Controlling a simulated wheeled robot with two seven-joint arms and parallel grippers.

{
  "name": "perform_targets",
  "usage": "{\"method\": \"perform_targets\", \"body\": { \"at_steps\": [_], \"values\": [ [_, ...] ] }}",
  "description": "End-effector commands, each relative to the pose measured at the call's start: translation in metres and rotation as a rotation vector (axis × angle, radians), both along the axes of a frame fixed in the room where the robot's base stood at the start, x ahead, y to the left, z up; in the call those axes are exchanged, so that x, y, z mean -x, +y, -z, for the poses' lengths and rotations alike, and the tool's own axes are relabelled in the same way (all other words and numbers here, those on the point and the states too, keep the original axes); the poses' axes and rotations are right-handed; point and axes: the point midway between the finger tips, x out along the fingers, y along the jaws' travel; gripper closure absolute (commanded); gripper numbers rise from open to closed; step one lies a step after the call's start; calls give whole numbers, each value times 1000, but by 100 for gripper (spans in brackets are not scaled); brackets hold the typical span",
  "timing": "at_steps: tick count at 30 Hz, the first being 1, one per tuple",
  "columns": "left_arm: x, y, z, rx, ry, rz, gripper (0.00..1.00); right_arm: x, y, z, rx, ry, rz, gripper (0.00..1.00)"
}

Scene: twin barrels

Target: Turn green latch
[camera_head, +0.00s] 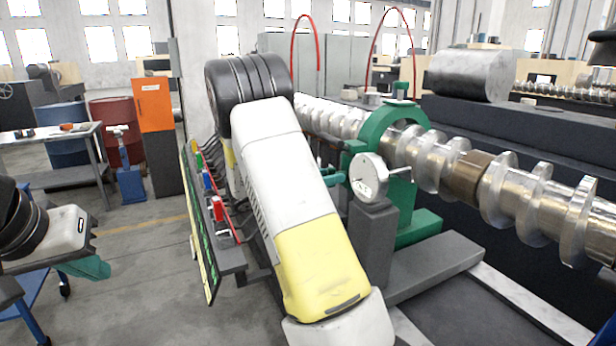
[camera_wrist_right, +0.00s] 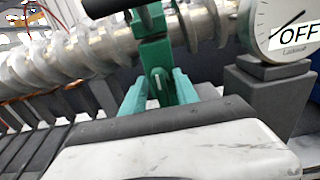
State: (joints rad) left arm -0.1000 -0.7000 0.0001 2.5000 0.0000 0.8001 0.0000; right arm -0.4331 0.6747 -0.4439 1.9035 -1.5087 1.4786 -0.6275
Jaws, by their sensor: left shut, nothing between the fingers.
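A green clamp ring (camera_head: 372,130) stands around the shiny screw shaft (camera_head: 440,160). A small green latch part with a white mark (camera_wrist_right: 158,78) shows at its foot in the right wrist view. My right gripper (camera_wrist_right: 160,92) has its teal fingers apart, one on each side of this part; whether they touch it cannot be told. In the head view my right arm hides most of this gripper, and only some teal (camera_head: 333,177) shows beside the clamp. My left gripper (camera_head: 88,268) is shut and empty at the far left, away from the clamp.
A round dial (camera_head: 368,178) stands on a grey post beside the clamp; it reads OFF in the right wrist view (camera_wrist_right: 288,30). A panel with coloured handles (camera_head: 212,210) stands left of my right arm.

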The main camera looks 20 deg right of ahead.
Motion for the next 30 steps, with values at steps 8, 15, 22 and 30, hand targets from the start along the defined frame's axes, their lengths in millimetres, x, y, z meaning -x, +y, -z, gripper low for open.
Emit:
{"method": "perform_targets", "body": {
  "at_steps": [8,15,22,30],
  "values": [
    [0,0,0,0,0,0,100,0,-2,0,-1,0,0,64],
    [0,0,0,0,0,0,100,0,-2,0,-1,0,0,100],
    [0,0,0,0,0,0,100,0,-2,0,-2,-12,0,100],
    [0,0,0,0,0,0,100,1,-2,0,-10,-118,0,100]
  ]
}}
